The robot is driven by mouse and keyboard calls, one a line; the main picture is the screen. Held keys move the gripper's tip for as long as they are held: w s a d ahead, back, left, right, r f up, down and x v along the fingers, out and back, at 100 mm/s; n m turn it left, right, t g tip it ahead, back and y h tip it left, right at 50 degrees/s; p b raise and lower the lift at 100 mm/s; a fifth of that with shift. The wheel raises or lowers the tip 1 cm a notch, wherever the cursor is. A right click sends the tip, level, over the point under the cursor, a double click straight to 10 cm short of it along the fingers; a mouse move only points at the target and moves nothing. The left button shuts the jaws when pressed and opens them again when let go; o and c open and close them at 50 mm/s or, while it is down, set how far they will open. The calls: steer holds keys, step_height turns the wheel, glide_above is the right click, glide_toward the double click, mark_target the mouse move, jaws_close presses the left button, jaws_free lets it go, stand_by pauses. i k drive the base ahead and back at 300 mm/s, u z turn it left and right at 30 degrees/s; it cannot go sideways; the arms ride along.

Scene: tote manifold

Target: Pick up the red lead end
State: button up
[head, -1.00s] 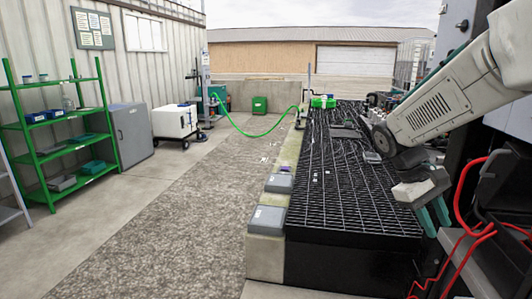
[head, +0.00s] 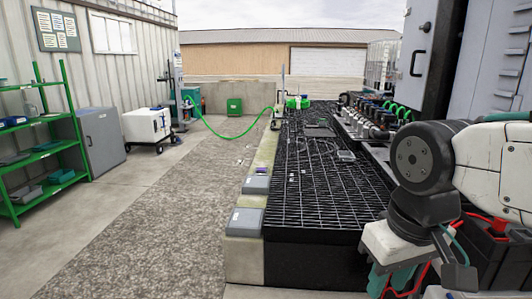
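My gripper (head: 390,279) is at the lower right of the head view, pointing down, with its teal fingers near the bottom edge. The red lead (head: 424,277) shows as thin red cable close beside and behind the fingers. More red cable shows farther right behind my arm, by a dark box (head: 487,246). I cannot make out the lead's end, as my gripper and arm cover part of this area. Whether the fingers touch the cable or are apart from it cannot be told, nor can the gap between them.
A black grated deck (head: 325,210) lies left of my gripper, with a manifold of valves (head: 370,122) along its right side. Grey boxes (head: 246,222) sit on its left kerb. A green hose (head: 225,135) crosses behind. The gravel strip (head: 165,225) is clear.

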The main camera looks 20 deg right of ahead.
mark_target(497, 229)
steer(key=z, duration=1.25)
